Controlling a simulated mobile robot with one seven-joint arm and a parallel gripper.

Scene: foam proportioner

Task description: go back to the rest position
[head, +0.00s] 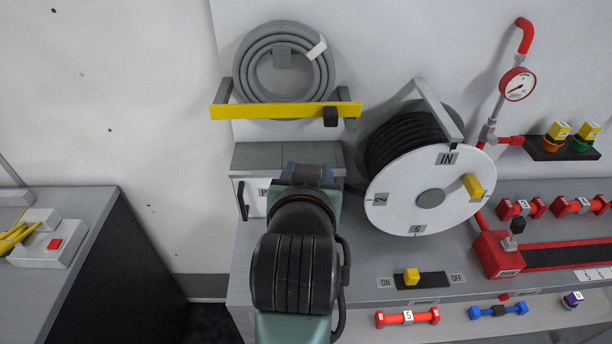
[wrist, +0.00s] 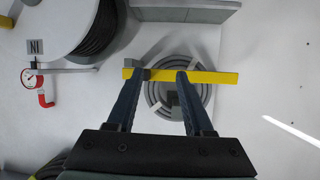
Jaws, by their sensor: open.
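My arm (head: 295,270) reaches up in the middle of the head view and mostly hides my gripper; a blue part of it (head: 307,173) shows at the arm's far end, below the yellow bar (head: 285,110). In the wrist view my gripper (wrist: 161,77) has its two blue fingers apart, with nothing seen between them but the background. The fingertips overlap the yellow bar (wrist: 215,77) in that view; I cannot tell whether they touch it. The black knob (head: 330,117) on the bar appears beside the left finger in the wrist view.
A grey coiled hose (head: 283,62) hangs behind the bar. A white hose reel (head: 430,190) stands right of my arm, with a pressure gauge (head: 517,84) and red pipes beyond. A yellow switch (head: 411,276) sits on the bench.

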